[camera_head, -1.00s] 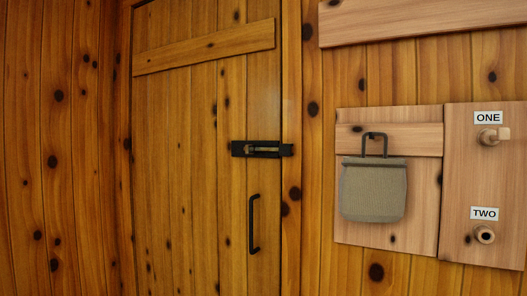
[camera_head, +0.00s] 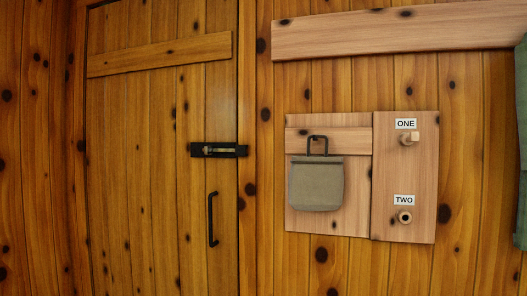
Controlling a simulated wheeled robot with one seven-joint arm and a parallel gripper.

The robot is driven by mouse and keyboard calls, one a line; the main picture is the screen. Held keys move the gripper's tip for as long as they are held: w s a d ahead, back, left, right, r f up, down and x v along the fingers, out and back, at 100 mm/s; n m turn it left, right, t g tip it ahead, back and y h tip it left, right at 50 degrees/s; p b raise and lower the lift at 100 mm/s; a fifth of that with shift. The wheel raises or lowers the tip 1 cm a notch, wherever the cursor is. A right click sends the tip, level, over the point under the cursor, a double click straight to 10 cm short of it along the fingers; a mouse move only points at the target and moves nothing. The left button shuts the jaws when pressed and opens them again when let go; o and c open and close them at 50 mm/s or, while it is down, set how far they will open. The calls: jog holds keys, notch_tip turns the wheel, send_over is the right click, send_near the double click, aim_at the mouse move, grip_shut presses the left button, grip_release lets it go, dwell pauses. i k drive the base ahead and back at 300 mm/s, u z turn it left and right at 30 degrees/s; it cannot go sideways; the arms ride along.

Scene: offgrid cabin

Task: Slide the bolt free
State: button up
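The bolt (camera_head: 218,150) is a dark, flat metal fitting with a pale brass-coloured rod in its slot. It lies horizontally across the right edge of the wooden door (camera_head: 150,190), and its right end reaches the door frame. A black vertical pull handle (camera_head: 211,219) is fixed to the door below it. The door looks closed. My gripper does not show in the head view.
Right of the door, a grey-green cloth bag (camera_head: 316,185) hangs from a dark hook on a pale wooden panel (camera_head: 299,220). Beside it, pegs labelled ONE (camera_head: 409,139) and TWO (camera_head: 404,217) stick out. Green fabric (camera_head: 521,150) shows at the right edge.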

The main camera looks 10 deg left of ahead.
aim_at(209, 150)
jog(key=u, duration=0.7)
jog(key=i, duration=0.8)
jog(key=u, duration=0.9)
